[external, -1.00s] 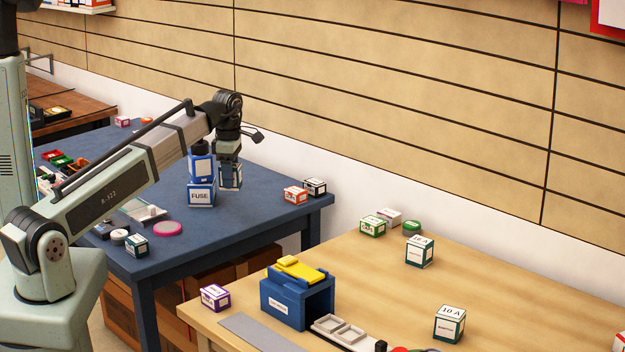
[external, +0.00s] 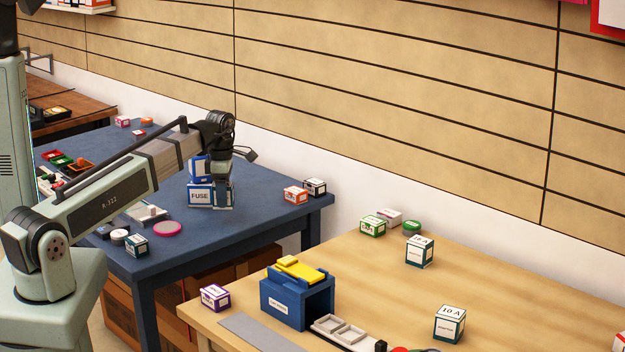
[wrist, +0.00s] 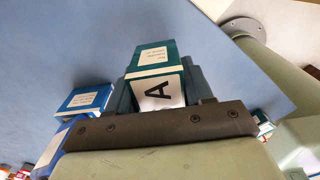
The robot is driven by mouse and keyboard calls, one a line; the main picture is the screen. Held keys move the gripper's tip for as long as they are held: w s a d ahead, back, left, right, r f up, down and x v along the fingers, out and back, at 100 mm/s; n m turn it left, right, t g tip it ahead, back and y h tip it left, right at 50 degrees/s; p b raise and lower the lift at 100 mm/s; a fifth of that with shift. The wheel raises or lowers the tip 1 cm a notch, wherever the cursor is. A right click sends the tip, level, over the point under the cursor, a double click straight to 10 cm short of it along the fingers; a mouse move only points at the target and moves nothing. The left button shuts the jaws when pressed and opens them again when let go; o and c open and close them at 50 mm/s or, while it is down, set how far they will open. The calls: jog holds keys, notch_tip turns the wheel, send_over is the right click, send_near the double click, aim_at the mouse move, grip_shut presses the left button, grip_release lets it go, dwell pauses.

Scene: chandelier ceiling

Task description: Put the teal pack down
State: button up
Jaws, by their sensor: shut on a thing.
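The teal pack (wrist: 152,58) has a white label and a white end marked "A" in the wrist view. My gripper (wrist: 158,85) is shut on it. In the external view my gripper (external: 222,198) is low at the blue table (external: 255,200), just right of the FUSE box. The pack is mostly hidden there by the fingers, and I cannot tell whether it touches the tabletop.
An orange-red box (external: 295,195) and a dark box (external: 315,187) stand near the table's right corner. A pink disc (external: 167,228) and a small teal-and-white box (external: 136,245) lie toward the front. A wooden table (external: 480,270) stands at right.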

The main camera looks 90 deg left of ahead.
jog(key=shift+f, duration=2.35)
jog(key=shift+f, duration=0.1)
jog(key=o, duration=1)
jog(key=shift+o, duration=0.2)
notch_tip(320, 180, up, 12)
jog(key=shift+r, duration=0.1)
